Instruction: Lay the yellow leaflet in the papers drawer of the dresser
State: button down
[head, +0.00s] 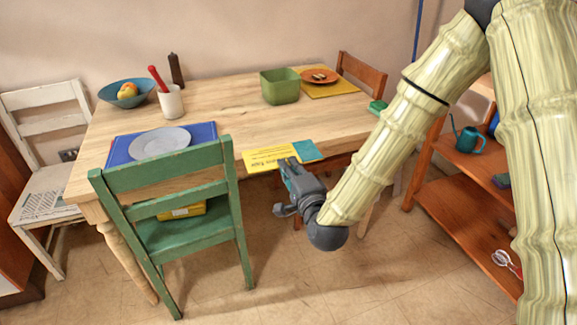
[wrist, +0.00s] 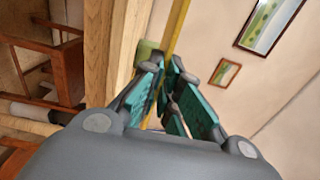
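The yellow leaflet (head: 268,157), with dark print, is at the table's front edge in the head view. In the wrist view the leaflet (wrist: 178,25) shows edge-on as a thin yellow strip between my finger pads. My gripper (head: 288,163) is at its right end, and its teal-padded fingers (wrist: 164,72) close together on it near the tips. A teal flat item (head: 306,151) shows beside the leaflet's right end. No papers drawer can be made out; the dresser cannot be identified for sure.
A green chair (head: 165,183) stands before the wooden table (head: 220,110), with a yellow item (head: 182,212) on its seat. A plate (head: 160,143), a green bin (head: 279,86) and a bowl (head: 112,91) are on the table. An orange-brown shelf unit (head: 455,205) stands right. Open floor lies in front.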

jog(key=d+f+m+h, duration=0.2)
jog(key=d+f+h, duration=0.1)
jog(key=d+f, duration=0.55)
jog(key=d+f+m+h, duration=0.25)
jog(key=d+f, duration=0.35)
jog(key=f, duration=0.5)
jog(key=s+r+p, duration=0.2)
jog(key=r+p, duration=0.5)
jog(key=r, duration=0.1)
jog(key=s+r+p, duration=0.3)
jog(key=r+p, duration=0.3)
jog(key=r, duration=0.3)
jog(key=shift+s+r+n+t+p, duration=0.15)
jog(key=shift+s+n+t+p, duration=0.05)
jog(key=shift+n+t+p, duration=0.25)
jog(key=s+f, duration=0.6)
jog(key=f, duration=0.2)
jog(key=shift+s, duration=0.15)
